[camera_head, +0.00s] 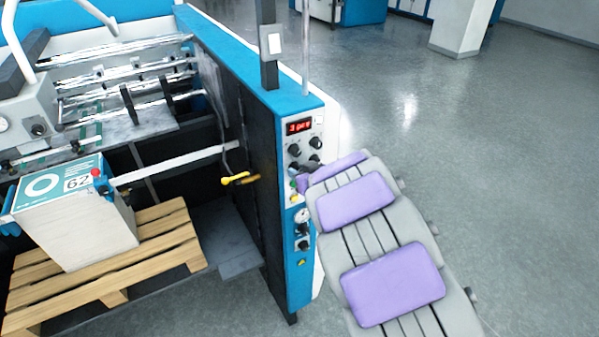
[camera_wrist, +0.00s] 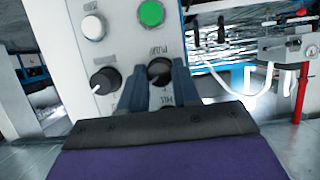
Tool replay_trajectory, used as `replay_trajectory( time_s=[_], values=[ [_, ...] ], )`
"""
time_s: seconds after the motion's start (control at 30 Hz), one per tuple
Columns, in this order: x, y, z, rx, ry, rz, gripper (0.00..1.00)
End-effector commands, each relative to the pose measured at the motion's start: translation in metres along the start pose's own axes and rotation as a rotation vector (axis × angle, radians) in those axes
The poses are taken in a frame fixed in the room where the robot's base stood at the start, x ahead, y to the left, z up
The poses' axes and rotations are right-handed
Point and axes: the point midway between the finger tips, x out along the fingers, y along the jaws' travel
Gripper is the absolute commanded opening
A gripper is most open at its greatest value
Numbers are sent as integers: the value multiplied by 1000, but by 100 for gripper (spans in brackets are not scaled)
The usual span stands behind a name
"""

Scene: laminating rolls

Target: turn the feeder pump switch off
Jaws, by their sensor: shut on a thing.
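The control panel (camera_head: 300,215) is a narrow blue-and-white end face of the machine, with black knobs, buttons and a red display. In the wrist view, my gripper (camera_wrist: 160,82) has its two blue fingers on either side of a black rotary knob (camera_wrist: 160,70) and is shut on it. Blurred labels sit near this knob, one looking like "PUMP"; which way the knob points is hidden by the fingers. A second black knob (camera_wrist: 104,80) is to its left. In the head view, my arm covers the fingertips and part of the panel.
A green button (camera_wrist: 151,13) and a white button (camera_wrist: 93,27) are on the panel in the wrist view. A yellow-handled lever (camera_head: 235,179) sticks out left of the panel. Floor to the right is clear.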

Motion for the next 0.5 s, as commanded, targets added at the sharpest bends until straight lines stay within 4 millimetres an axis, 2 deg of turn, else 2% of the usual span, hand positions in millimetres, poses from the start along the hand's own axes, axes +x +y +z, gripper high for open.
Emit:
replay_trajectory(
  time_s=[0.03,0.17,0.5],
  values=[
    [0,0,0,0,0,0,12],
    [0,0,0,0,0,0,1],
    [1,-2,2,-57,0,20,1]
  ],
)
